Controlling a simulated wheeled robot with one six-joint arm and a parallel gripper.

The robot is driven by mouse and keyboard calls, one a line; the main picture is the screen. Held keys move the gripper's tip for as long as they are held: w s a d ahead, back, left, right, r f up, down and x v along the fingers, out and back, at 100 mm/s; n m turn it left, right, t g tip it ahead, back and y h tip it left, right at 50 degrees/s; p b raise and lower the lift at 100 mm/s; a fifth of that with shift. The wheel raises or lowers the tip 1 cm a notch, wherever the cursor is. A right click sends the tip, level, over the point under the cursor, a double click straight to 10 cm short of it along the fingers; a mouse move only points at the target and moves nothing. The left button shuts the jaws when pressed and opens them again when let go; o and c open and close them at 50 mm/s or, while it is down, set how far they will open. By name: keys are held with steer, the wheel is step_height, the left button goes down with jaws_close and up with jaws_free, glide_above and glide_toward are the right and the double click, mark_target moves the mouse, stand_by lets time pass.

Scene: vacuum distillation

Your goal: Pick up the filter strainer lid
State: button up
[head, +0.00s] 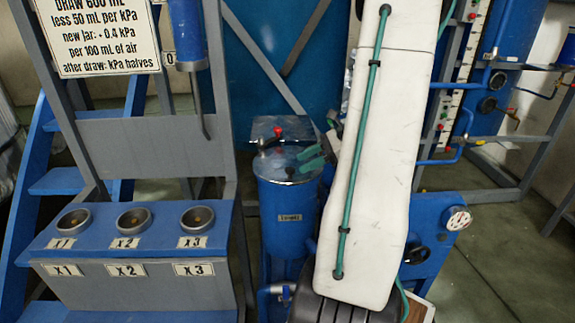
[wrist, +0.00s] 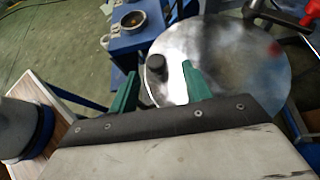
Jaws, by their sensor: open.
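The filter strainer lid (head: 287,171) is a shiny round metal disc on top of a blue cylindrical housing (head: 290,225) in the head view. In the wrist view the lid (wrist: 235,65) fills the upper right, with a dark round knob (wrist: 157,67) near its left edge. My gripper (head: 314,160) is open, its green fingers reaching over the lid's right side in the head view. In the wrist view my gripper (wrist: 160,71) has one finger on each side of the knob, with a gap visible. Whether the fingertips touch the lid is unclear.
A bar with a red knob (head: 278,132) lies at the lid's far side. A blue bench with several round sockets (head: 134,220) stands left. A grey and blue vessel (wrist: 25,130) is at the wrist view's left.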

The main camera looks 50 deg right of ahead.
mark_target(291, 169)
steer(key=x, duration=0.5)
steer(key=shift+a, duration=0.45)
jaws_close()
